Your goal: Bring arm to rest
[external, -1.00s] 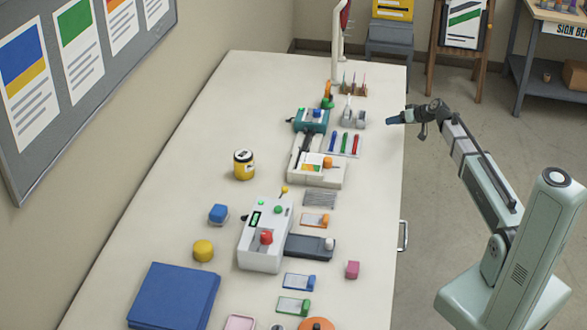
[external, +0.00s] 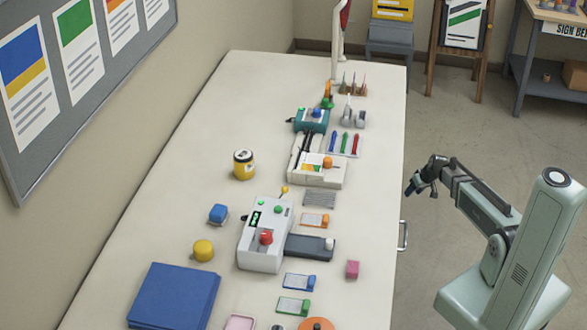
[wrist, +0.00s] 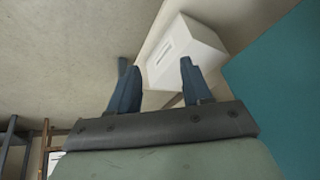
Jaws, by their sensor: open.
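My gripper (external: 411,188) is open and empty. In the external view it hangs just off the right edge of the long pale table (external: 375,215), fingers pointing down and left. My arm is bent, with the wrist drawn in toward my base. In the wrist view the two blue fingers (wrist: 154,64) are spread apart with nothing held between them. A white box with a slot (wrist: 190,48) shows beyond them; I cannot tell how far away it is.
A handle (external: 403,235) juts from the table's right side. Floor between table and base is clear.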

